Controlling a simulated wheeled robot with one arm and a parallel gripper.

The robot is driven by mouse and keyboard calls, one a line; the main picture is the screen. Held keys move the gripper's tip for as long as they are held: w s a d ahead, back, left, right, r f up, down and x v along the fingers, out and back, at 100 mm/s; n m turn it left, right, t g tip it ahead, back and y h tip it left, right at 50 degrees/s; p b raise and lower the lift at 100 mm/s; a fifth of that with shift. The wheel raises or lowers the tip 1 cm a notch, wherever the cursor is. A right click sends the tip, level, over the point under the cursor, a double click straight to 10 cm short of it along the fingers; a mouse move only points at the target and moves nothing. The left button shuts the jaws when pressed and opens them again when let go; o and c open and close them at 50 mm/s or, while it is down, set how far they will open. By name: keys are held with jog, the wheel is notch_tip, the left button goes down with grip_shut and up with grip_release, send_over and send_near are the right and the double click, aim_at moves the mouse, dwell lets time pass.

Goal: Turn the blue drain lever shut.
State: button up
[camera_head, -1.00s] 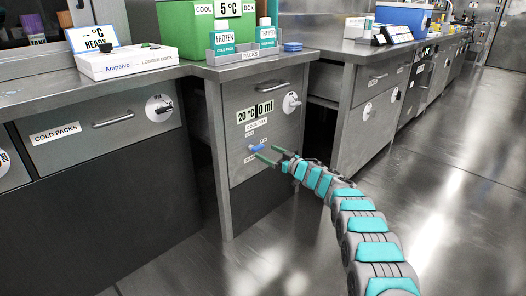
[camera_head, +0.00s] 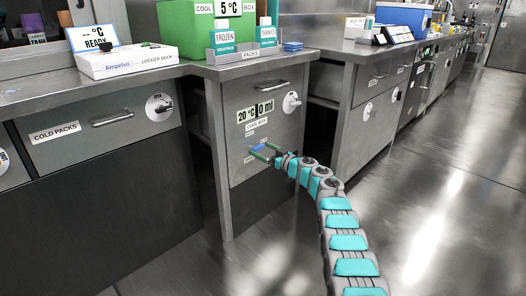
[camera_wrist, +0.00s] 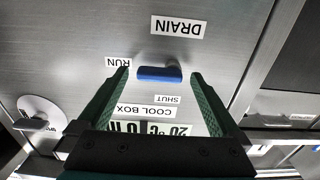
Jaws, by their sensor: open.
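The blue drain lever (camera_head: 258,148) sits on the front of the steel cool box cabinet. In the wrist view the lever (camera_wrist: 160,75) lies crosswise between the RUN label (camera_wrist: 117,62) and the SHUT label (camera_wrist: 168,99), below the DRAIN label (camera_wrist: 177,27); that view is upside down. My gripper (camera_head: 262,150) is open, its two green fingers one on each side of the lever. In the wrist view a gap shows between the lever and each finger of my gripper (camera_wrist: 160,76).
A round-plated knob (camera_head: 291,102) is at the cabinet's upper right, beside the "20 °C 0 ml" display (camera_head: 255,111). A drawer handle (camera_head: 270,86) is above. The green cool box (camera_head: 190,35) stands on top. Open floor (camera_head: 430,200) lies to the right.

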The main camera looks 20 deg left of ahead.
jog(key=shift+c, duration=0.2)
jog(key=c, duration=1.3)
jog(key=shift+r, duration=0.1)
